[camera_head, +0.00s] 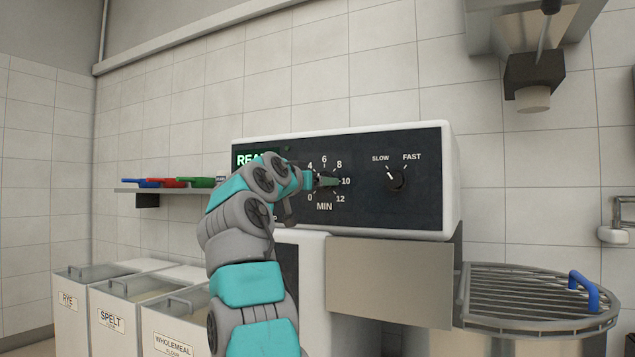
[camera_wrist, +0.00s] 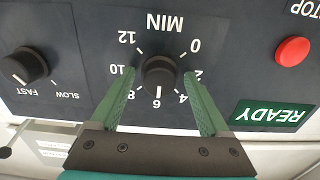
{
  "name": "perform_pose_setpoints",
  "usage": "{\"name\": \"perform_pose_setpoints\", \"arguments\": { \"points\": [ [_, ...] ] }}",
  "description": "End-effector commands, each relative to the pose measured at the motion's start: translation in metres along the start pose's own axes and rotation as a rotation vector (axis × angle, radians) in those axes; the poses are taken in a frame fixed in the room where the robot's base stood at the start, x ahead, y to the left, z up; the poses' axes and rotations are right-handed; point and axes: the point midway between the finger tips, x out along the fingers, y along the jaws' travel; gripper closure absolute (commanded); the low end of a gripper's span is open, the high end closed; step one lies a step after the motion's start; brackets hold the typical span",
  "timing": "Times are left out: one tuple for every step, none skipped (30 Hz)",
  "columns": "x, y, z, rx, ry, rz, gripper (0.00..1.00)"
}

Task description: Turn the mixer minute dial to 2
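The mixer minute dial (camera_wrist: 160,72) is a round black knob on a dark panel, ringed by marks from 0 to 12 and labelled MIN. It appears upside down in the wrist view. My gripper (camera_wrist: 160,78) is open, with one green finger on each side of the knob and visible gaps between. In the head view my gripper (camera_head: 328,180) is in front of the dial and hides it.
A SLOW/FAST knob (camera_head: 395,179) is to the right on the same panel. A red STOP button (camera_wrist: 292,51) and a green READY display (camera_wrist: 268,113) are near the dial. Flour bins (camera_head: 117,318) stand lower left. A grated bowl (camera_head: 530,295) is at lower right.

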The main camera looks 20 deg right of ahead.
Motion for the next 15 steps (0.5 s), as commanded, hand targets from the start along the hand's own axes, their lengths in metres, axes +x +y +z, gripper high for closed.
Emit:
{"name": "perform_pose_setpoints", "arguments": {
  "points": [
    [0.0000, 0.0000, 0.0001, 0.000, 0.000, 0.000, 0.27],
    [0.0000, 0.0001, 0.0001, 0.000, 0.000, 0.000, 0.31],
    [0.0001, 0.0000, 0.0002, 0.000, 0.000, 0.000, 0.35],
    [0.0001, 0.0000, 0.0002, -0.001, 0.000, 0.000, 0.39],
    [0.0000, 0.0000, 0.0001, 0.000, 0.000, 0.000, 0.42],
    [0.0000, 0.0000, 0.0001, 0.000, 0.000, 0.000, 0.46],
    [0.0000, 0.0000, 0.0001, 0.000, 0.000, 0.000, 0.50],
    [0.0000, 0.0001, 0.0001, -0.001, 0.000, 0.000, 0.53],
    [0.0000, 0.0001, 0.0001, -0.001, 0.000, 0.000, 0.58],
    [0.0000, 0.0001, 0.0001, -0.001, 0.000, 0.000, 0.61],
    [0.0000, 0.0001, 0.0001, -0.001, 0.000, 0.000, 0.64],
    [0.0000, 0.0001, 0.0001, -0.001, 0.000, 0.000, 0.69],
    [0.0000, 0.0001, 0.0001, -0.001, 0.000, 0.000, 0.72],
    [0.0001, 0.0000, 0.0002, -0.001, 0.000, 0.000, 0.76],
    [0.0001, 0.0000, 0.0002, -0.001, 0.000, 0.000, 0.80]
  ]
}}
